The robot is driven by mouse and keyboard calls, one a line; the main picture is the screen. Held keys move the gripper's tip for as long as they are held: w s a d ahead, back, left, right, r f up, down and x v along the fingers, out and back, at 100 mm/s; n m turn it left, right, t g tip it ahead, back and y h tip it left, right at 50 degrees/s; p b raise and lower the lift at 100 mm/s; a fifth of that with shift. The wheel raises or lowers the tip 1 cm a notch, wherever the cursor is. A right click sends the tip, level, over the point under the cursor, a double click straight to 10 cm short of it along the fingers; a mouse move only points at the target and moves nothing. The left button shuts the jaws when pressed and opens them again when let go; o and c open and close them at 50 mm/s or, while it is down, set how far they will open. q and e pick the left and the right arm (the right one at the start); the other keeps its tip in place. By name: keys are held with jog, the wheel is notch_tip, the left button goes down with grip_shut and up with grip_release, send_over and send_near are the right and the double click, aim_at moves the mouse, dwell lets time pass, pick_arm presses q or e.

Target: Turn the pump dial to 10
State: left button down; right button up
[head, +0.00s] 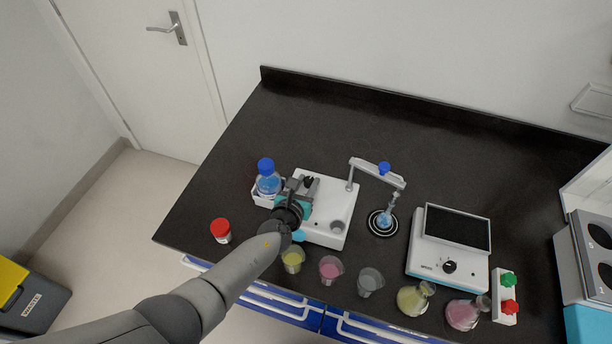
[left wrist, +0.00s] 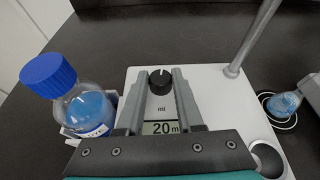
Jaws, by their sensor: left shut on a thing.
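The white pump (head: 330,200) stands on the black bench. Its black dial (left wrist: 160,82) has a pale pointer mark on top, seen pointing away from me in the left wrist view. The display (left wrist: 162,127) below the dial reads "20 m", with its right end cut off by a finger. My left gripper (left wrist: 161,75) reaches over the pump with one finger on each side of the dial, and it is shut on it. In the head view the left gripper (head: 307,182) partly covers the pump's left half. My right gripper is in neither view.
A blue-capped bottle (head: 267,178) stands in a holder close left of the pump. Cups with yellow, pink and clear liquid (head: 331,268) stand along the front edge. A stand with a small flask (head: 388,218) is at right. The bench behind the pump is clear.

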pick_arm(q)
jog(key=shift+s+d+n+t+y, duration=0.1)
jog(key=shift+d+n+t+y, duration=0.05)
jog(key=shift+n+y, duration=0.4)
jog(key=shift+d+n+t+y, duration=0.1)
jog(key=shift+n+t+y, duration=0.05)
jog(key=shift+n+y, duration=0.4)
jog(key=c, duration=0.6)
grip_release()
jog(key=shift+o, duration=0.2)
jog(key=shift+a+p, duration=0.1)
jog(key=shift+p, duration=0.25)
